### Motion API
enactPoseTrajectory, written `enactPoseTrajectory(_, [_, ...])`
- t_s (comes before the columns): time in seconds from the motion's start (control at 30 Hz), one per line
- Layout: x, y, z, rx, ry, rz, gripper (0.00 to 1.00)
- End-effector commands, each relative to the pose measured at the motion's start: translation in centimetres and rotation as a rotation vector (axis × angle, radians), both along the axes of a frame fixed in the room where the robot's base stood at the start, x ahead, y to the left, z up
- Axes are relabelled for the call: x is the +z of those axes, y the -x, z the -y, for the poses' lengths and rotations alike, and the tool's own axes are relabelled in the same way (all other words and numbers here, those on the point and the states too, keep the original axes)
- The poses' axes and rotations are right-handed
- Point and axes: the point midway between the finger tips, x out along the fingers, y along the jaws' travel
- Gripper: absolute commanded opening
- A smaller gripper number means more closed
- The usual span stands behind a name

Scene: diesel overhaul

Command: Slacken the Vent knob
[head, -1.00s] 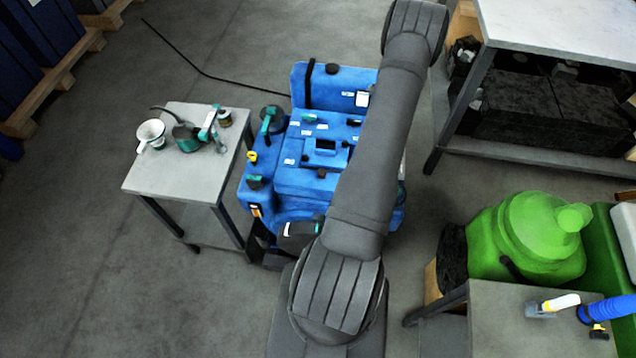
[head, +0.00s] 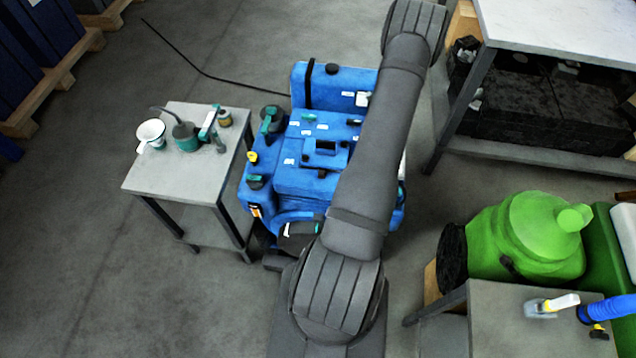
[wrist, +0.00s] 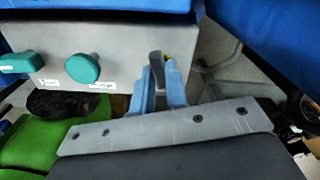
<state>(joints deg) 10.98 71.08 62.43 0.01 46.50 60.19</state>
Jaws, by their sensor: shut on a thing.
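In the wrist view a pale grey panel (wrist: 115,58) carries two teal knobs, one at the left edge (wrist: 18,62) and one nearer the middle (wrist: 84,68), each with a small white label too blurred to read. My gripper (wrist: 163,72), with blue-grey fingers, is at the panel's right end, right of both teal knobs. It is shut on a dark grey upright knob or lever (wrist: 156,62); I cannot tell whether this is the Vent knob. In the head view the blue machine (head: 320,180) stands behind my arm, which hides my gripper.
A small grey table (head: 165,187) on the left holds a white funnel cup (head: 150,134) and a teal oil can (head: 185,136). At right are a green tank (head: 525,235), a grey bench (head: 495,310) and a workbench (head: 565,25). Open floor lies at left.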

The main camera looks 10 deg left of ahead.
Motion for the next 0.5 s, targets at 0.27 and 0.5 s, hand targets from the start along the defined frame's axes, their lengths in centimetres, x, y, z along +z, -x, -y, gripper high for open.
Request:
enactPoseTrajectory(0.27, [0.03,0.0,0.0,0.094,0.0,0.0,0.0])
enactPoseTrajectory(0.5, [0.04,0.0,0.0,0.123,0.0,0.0,0.0])
